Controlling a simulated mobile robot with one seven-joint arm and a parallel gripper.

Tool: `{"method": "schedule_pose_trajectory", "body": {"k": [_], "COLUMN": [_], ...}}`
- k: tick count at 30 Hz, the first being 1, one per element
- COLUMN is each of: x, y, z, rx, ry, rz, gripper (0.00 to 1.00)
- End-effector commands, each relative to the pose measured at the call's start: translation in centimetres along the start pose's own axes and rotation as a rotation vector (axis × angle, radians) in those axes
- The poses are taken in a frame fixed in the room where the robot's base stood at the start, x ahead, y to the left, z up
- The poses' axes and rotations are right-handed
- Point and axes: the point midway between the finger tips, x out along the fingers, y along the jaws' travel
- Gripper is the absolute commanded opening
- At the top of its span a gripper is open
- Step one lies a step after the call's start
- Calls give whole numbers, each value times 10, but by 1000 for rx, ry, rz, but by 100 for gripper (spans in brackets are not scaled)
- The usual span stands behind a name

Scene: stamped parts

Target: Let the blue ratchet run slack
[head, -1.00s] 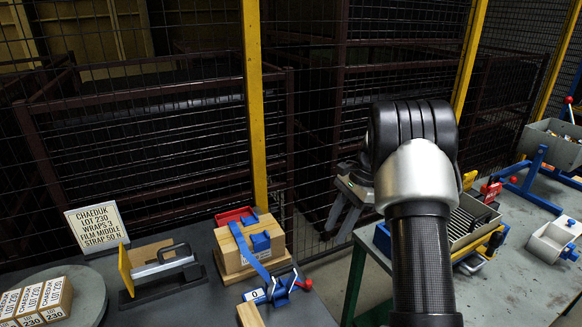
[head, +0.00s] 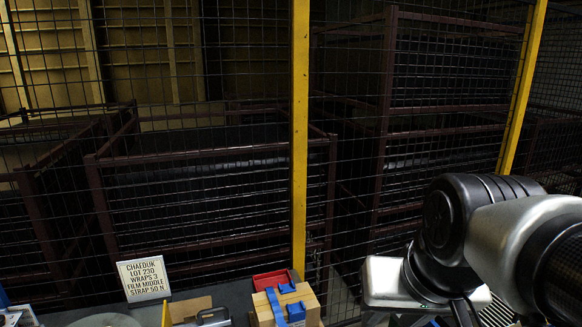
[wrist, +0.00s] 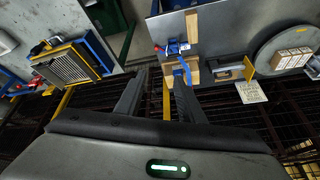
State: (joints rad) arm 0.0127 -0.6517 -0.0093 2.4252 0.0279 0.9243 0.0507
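The blue ratchet (wrist: 176,47) with a red knob shows small in the wrist view, on the grey bench beyond my fingertips. A blue strap (head: 275,305) runs over a pale wooden box (head: 308,299), with blue pieces on top. The box also shows in the wrist view, partly behind my finger. My gripper (wrist: 160,76) is open and empty, with its two dark fingers apart and well short of the ratchet. Whether the strap is tight cannot be told.
A sign (head: 144,279) reads "CHAEDUK LOT 230 WRAPS 3 FILM MIDDLE STRAP 50 N". A red tray (head: 272,280) lies behind the box. A wooden strip (wrist: 191,25) lies near the ratchet. A turntable (wrist: 262,62) bears small cartons. Mesh fencing with a yellow post (head: 299,140) stands behind.

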Motion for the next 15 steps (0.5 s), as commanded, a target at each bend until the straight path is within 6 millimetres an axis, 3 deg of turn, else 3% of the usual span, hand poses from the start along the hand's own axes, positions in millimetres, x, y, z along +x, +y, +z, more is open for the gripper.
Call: {"method": "schedule_pose_trajectory", "body": {"k": [6,15], "x": [-7,-7], "y": [1,1], "z": [17,17], "rx": [-90,-91], "ry": [48,48], "rz": [17,17], "gripper": [35,35]}}
